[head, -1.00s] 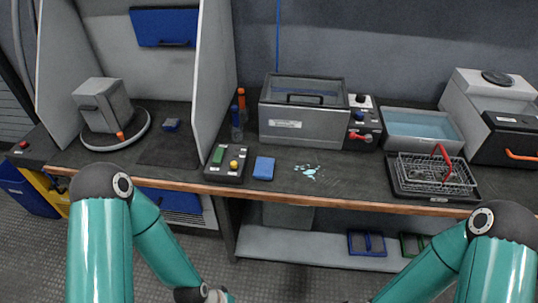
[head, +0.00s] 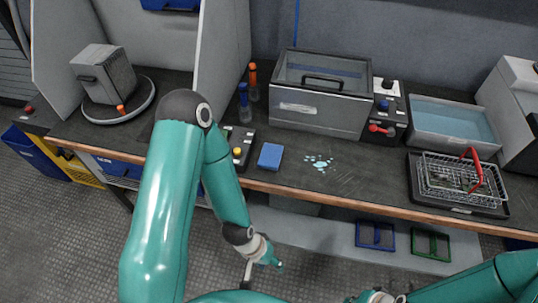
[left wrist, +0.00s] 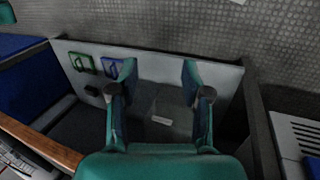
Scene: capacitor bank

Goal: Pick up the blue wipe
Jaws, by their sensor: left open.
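The blue wipe (head: 270,156) is a flat blue rectangle lying on the dark worktop near its front edge, between a button box and a pale spill. My left gripper (head: 262,264) hangs in front of and below the bench edge, apart from the wipe. In the left wrist view, the left gripper (left wrist: 159,75) has its two fingers wide apart with nothing between them; the wipe does not show there. Only a small part of my right gripper (head: 356,298) shows at the bottom edge of the head view, and its fingers are hidden.
The button box (head: 239,145) stands left of the wipe, and the spill (head: 319,162) lies to its right. A lidded grey tank (head: 318,110) stands behind. A wire basket (head: 462,180) and a water bath (head: 450,122) are farther right. A lower shelf (head: 320,238) holds blue and green frames.

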